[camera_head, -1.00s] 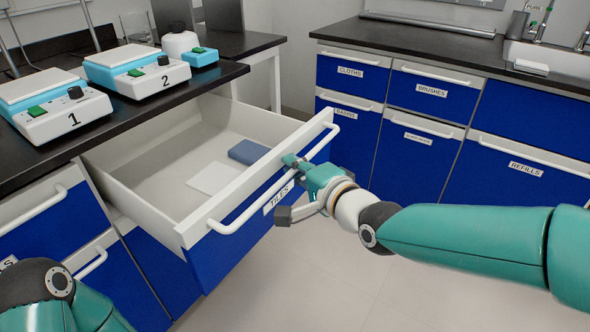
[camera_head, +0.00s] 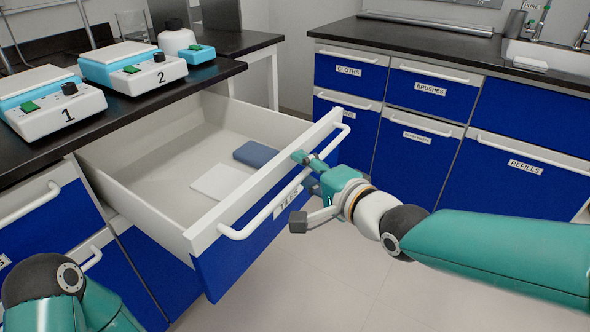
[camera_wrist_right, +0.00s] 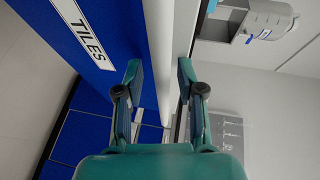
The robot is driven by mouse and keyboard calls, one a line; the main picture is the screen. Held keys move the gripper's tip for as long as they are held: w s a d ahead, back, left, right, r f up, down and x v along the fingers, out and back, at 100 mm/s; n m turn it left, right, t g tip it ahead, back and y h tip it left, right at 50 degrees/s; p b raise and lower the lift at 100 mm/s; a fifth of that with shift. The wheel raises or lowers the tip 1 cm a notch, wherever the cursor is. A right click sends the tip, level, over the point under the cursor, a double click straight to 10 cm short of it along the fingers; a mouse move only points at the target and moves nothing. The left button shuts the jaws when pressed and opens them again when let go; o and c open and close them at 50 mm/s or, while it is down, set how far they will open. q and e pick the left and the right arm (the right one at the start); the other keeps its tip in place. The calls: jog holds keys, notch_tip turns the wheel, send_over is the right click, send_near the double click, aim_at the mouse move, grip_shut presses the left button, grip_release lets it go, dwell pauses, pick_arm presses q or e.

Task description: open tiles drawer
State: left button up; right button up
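The tiles drawer (camera_head: 264,233) has a blue front with a white rim and stands pulled well out of the left bench. Its white bar handle (camera_head: 235,231) runs along the front, above the TILES label (camera_head: 289,199). A white flat piece and a blue flat piece lie inside. My right gripper (camera_head: 309,172) is at the handle's right part.
Two numbered devices (camera_head: 50,108) (camera_head: 133,72) stand on the black bench above the drawer. Closed blue cabinets (camera_head: 430,92) and a sink stand at the back right. The floor (camera_head: 340,270) in front of the drawer is clear.

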jog(key=v, duration=1.2)
jog(key=shift+d+f, duration=0.1)
jog(key=shift+f, duration=0.05)
